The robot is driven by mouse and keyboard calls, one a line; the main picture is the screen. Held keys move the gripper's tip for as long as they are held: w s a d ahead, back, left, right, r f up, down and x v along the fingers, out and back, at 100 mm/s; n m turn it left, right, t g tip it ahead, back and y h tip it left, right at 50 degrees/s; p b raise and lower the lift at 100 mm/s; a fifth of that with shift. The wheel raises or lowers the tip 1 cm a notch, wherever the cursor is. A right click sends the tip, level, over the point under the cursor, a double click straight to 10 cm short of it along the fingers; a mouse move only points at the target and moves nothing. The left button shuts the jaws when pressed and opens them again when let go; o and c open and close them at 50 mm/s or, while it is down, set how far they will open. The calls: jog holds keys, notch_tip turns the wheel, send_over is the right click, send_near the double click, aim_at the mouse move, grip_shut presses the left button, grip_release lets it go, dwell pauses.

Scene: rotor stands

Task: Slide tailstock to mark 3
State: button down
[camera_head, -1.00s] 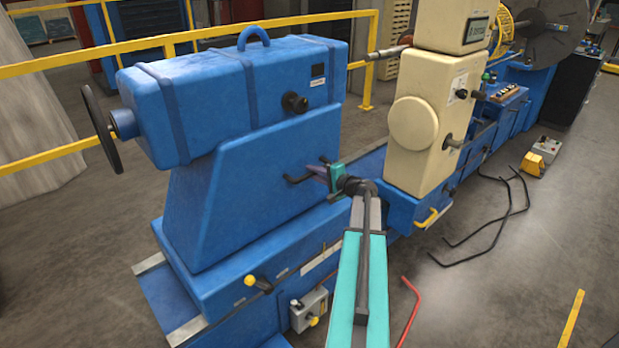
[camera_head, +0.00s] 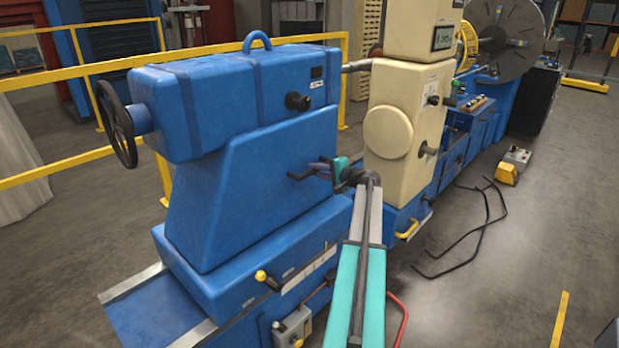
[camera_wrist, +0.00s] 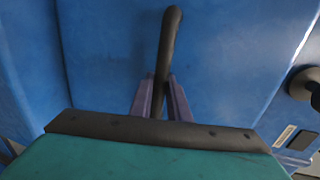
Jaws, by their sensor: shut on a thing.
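The tailstock (camera_head: 240,180) is a big blue housing on a sloped blue body, standing upright on the bed (camera_head: 150,315) at the left. It has a black handwheel (camera_head: 116,124) on its left end and a spindle pointing right at the cream unit. My gripper (camera_head: 320,170) is shut on a dark bent handle (camera_head: 300,176) on the tailstock's near side. In the wrist view the purple fingers (camera_wrist: 160,98) close around the handle (camera_wrist: 169,45) against the blue face. A pale strip (camera_head: 310,272) shows along the base; its marks are too small to read.
The cream unit (camera_head: 405,125) stands on the bed right of the tailstock, with a gap between. A yellow-knobbed lever (camera_head: 263,277) and a grey box (camera_head: 291,328) are at the front. Black rods (camera_head: 470,235) lie on the floor. Yellow railing (camera_head: 80,161) runs behind.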

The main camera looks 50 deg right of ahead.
jog(key=shift+s+d+r, duration=0.1)
jog(key=shift+d+r, duration=0.1)
jog(key=shift+d, duration=0.15)
jog(key=c, duration=1.7)
grip_release()
jog(key=shift+d+f, duration=0.1)
jog(key=shift+f, duration=0.05)
jog(key=shift+a, duration=0.2)
jog(key=b+v, duration=0.3)
jog(key=v, duration=1)
jog(key=shift+s+a, duration=0.1)
jog(key=shift+s, duration=0.25)
